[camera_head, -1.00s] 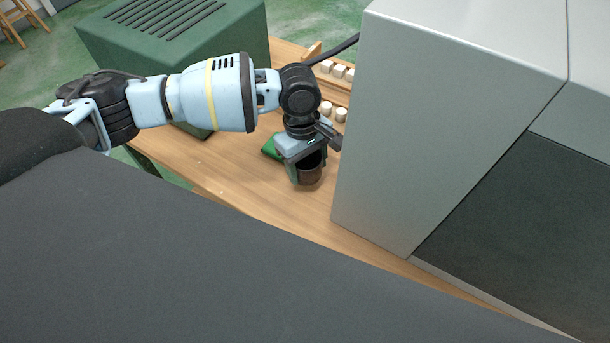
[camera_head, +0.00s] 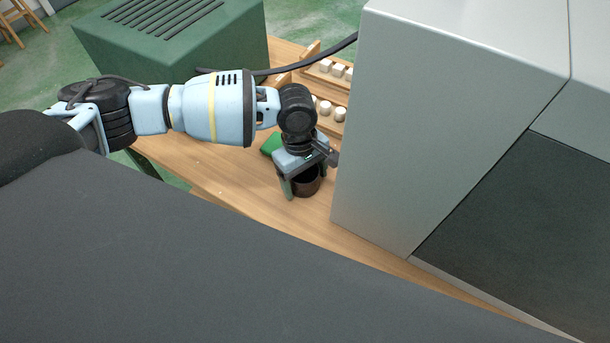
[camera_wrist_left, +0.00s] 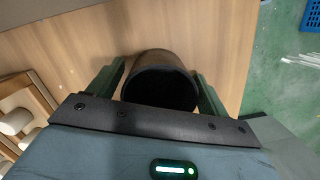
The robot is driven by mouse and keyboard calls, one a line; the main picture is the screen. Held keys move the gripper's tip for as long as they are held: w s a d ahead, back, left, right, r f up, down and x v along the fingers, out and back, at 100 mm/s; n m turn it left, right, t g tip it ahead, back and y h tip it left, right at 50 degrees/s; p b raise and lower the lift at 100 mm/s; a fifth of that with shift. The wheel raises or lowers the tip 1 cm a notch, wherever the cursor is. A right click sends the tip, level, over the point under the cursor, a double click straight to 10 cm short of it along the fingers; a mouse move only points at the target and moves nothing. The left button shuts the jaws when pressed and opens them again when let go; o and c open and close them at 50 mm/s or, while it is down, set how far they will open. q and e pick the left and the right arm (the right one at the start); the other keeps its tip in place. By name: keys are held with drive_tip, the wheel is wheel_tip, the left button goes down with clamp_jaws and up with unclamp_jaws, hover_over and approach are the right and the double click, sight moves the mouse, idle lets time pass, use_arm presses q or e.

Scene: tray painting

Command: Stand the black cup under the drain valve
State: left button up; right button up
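The black cup (camera_head: 308,184) is upright at the wooden table's surface, close to the left side of the big grey cabinet. Its dark open mouth shows in the left wrist view (camera_wrist_left: 160,88). My left gripper (camera_head: 305,185) points down around the cup, one finger on either side. In the left wrist view the fingers (camera_wrist_left: 160,80) look spread, with narrow gaps beside the cup wall. Whether a finger still touches it is hard to tell. I cannot make out the drain valve in either view. My right gripper is not in view.
The grey cabinet (camera_head: 440,110) stands close right of the cup. A green vented box (camera_head: 170,50) is at the back left. A green item (camera_head: 271,143) lies behind the gripper. A wooden rack with white pieces (camera_head: 327,108) and a black hose (camera_head: 310,60) are behind. Bare table (camera_head: 225,165) lies left.

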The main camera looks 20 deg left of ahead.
sight(301, 181)
use_arm(q)
drive_tip(key=shift+r, duration=0.1)
drive_tip(key=r, duration=0.3)
drive_tip(key=a+r+p, duration=0.1)
drive_tip(key=r, duration=0.3)
drive_tip(key=w+r, duration=0.1)
drive_tip(key=r, duration=0.2)
drive_tip(key=shift+a+r, duration=0.2)
drive_tip(key=shift+r, duration=0.15)
drive_tip(key=shift+o, duration=0.2)
drive_tip(key=shift+a+r, duration=0.1)
drive_tip(key=shift+r, duration=0.55)
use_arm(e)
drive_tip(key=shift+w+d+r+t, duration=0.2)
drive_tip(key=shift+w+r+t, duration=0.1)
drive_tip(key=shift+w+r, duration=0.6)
use_arm(q)
drive_tip(key=shift+o, duration=0.4)
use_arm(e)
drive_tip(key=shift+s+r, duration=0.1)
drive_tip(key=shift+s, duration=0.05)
